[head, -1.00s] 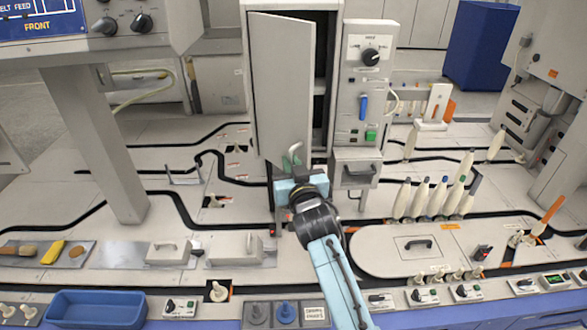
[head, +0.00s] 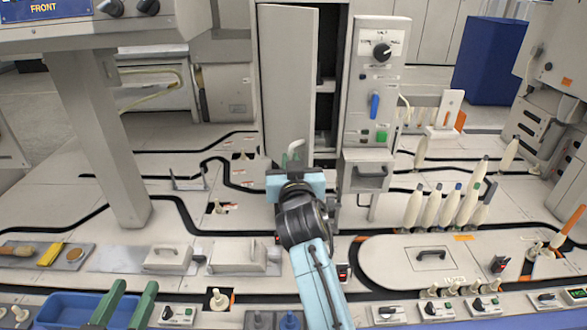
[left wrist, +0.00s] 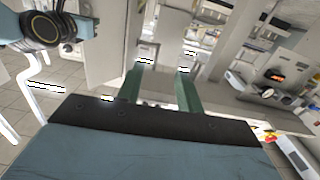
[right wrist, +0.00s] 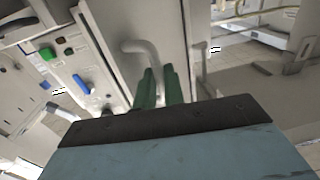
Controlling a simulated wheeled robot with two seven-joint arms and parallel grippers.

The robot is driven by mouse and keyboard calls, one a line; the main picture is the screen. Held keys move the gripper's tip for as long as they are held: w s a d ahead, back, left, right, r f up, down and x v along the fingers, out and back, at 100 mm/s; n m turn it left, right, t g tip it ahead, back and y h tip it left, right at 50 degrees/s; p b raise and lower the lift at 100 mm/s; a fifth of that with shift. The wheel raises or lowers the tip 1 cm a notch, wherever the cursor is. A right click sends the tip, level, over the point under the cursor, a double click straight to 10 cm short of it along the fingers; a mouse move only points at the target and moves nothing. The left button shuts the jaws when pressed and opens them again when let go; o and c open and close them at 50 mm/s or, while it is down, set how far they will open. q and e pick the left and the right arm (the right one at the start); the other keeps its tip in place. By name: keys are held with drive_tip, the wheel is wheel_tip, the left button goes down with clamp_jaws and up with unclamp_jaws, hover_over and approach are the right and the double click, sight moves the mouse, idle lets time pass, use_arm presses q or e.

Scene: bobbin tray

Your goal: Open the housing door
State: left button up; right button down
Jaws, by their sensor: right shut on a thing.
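The housing door (head: 287,75) is a tall grey panel standing ajar, with a dark gap along its right edge into the housing (head: 340,40). Its bent grey handle (right wrist: 147,52) is near the door's lower edge. My right gripper (head: 290,160) is at the handle; in the right wrist view its green fingers (right wrist: 160,85) are shut on the handle. My left gripper (head: 124,300) is low at the left in the head view, over the blue tray. Its green fingers (left wrist: 160,85) are apart and empty in the left wrist view.
Right of the door is a control panel (head: 378,70) with a black knob, a blue lever and a green button. A grey post (head: 100,150) stands at left. A blue tray (head: 62,305) lies at the front left. Several white bobbins (head: 440,206) stand at right.

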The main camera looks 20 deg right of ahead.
use_arm(q)
wheel_tip(320, 180, up, 6)
drive_tip(key=s+t+h+b, duration=0.1)
drive_tip(key=t, duration=0.3)
drive_tip(key=shift+d+r+h, duration=0.2)
drive_tip(key=shift+d+h, duration=0.1)
drive_tip(key=shift+d, duration=0.15)
use_arm(e)
drive_tip(key=shift+a+r, duration=0.35)
